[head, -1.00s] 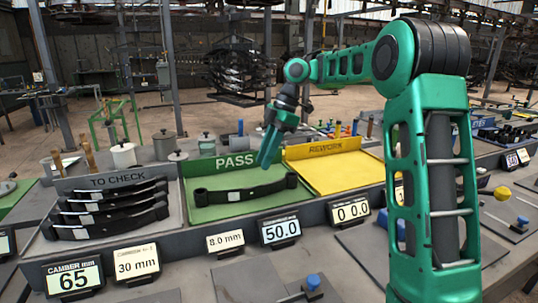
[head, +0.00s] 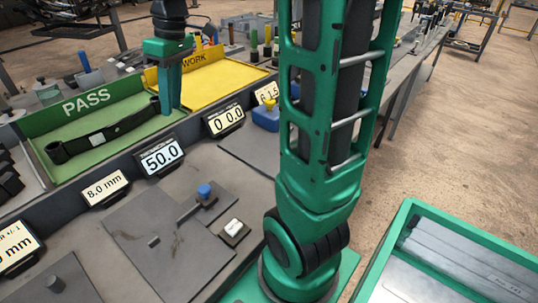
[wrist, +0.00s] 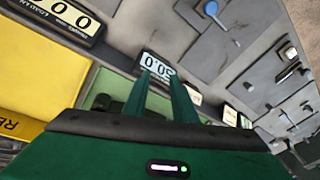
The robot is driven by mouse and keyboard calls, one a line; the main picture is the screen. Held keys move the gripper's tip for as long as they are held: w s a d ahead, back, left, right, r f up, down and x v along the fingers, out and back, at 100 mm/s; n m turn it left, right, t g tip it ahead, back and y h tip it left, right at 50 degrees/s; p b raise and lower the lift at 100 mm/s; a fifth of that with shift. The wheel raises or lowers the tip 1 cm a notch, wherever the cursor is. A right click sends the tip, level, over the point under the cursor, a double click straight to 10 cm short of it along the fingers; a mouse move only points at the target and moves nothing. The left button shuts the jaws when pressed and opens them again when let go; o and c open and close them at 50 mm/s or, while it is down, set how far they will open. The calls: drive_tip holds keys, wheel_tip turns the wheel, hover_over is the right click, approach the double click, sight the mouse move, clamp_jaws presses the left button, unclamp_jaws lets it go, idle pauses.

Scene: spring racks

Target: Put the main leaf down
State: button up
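A dark leaf (head: 100,134), long and slightly arched with thick ends, lies in the green PASS tray (head: 42,122) in the head view. My gripper (head: 171,106) points down at the right end of this tray, close to the leaf's right end. Whether they touch is unclear. In the wrist view my gripper (wrist: 160,80) has two green fingers with a gap between them and nothing visible held. A dark piece (wrist: 101,103) beside the left finger looks like the leaf's end.
The yellow REWORK tray (head: 214,78) stands to the right of the PASS tray. Display stands, including the 50.0 display (head: 162,156), line the front ledge. Flat grey plates with a blue-knobbed fixture (head: 204,191) lie on the near bench. A green-rimmed bin (head: 450,236) is at the lower right.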

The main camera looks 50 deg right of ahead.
drive_tip(key=s+d+f+m, duration=0.2)
drive_tip(key=s+f+m, duration=0.1)
drive_tip(key=s, duration=0.5)
drive_tip(key=s+d+f+m+h, duration=0.1)
drive_tip(key=s+d+f+m, duration=0.2)
drive_tip(key=s+m, duration=0.2)
drive_tip(key=s+d+f+m+g+h, duration=0.1)
drive_tip(key=s+d+f+m, duration=0.2)
drive_tip(key=s, duration=0.9)
drive_tip(key=shift+d+f+m, duration=0.2)
drive_tip(key=shift+f+m, duration=0.3)
